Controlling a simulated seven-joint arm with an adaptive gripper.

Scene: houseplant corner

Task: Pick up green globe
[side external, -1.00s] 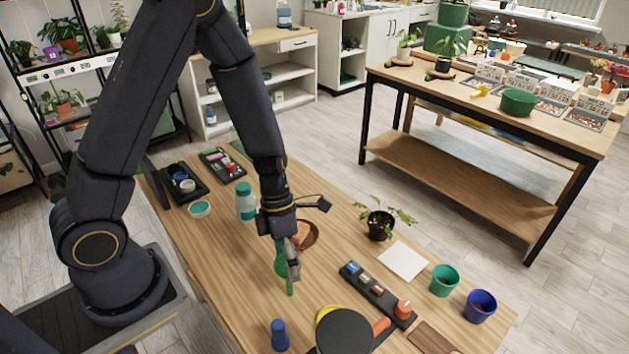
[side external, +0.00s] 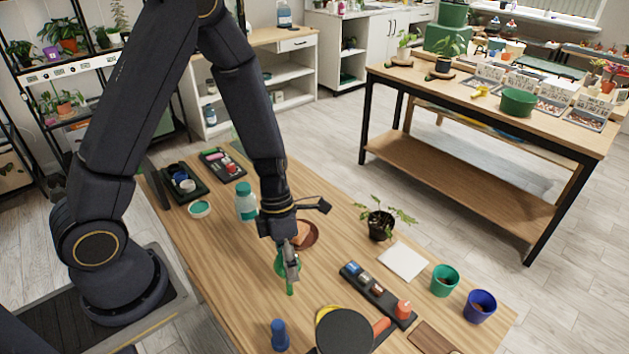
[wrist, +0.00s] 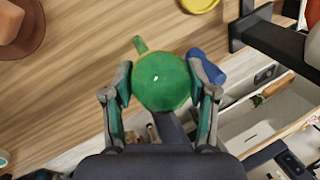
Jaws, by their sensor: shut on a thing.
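The green globe (wrist: 160,82) is a round, shiny green bulb with a short stem (wrist: 140,45). In the wrist view it sits between the two fingers of my gripper (wrist: 162,90), which touch it on both sides. In the side view my gripper (side external: 290,262) points down over the wooden table and partly hides the globe (side external: 279,267). The stem (side external: 290,287) sticks out below the fingers. I cannot tell whether its tip touches the table.
A blue bottle (side external: 279,335) stands in front of the gripper, and a white bottle with a teal cap (side external: 246,204) behind left. A terracotta bowl (side external: 313,238) is close behind. A dark tray (side external: 377,292), a potted plant (side external: 380,224) and a white sheet (side external: 403,261) lie right.

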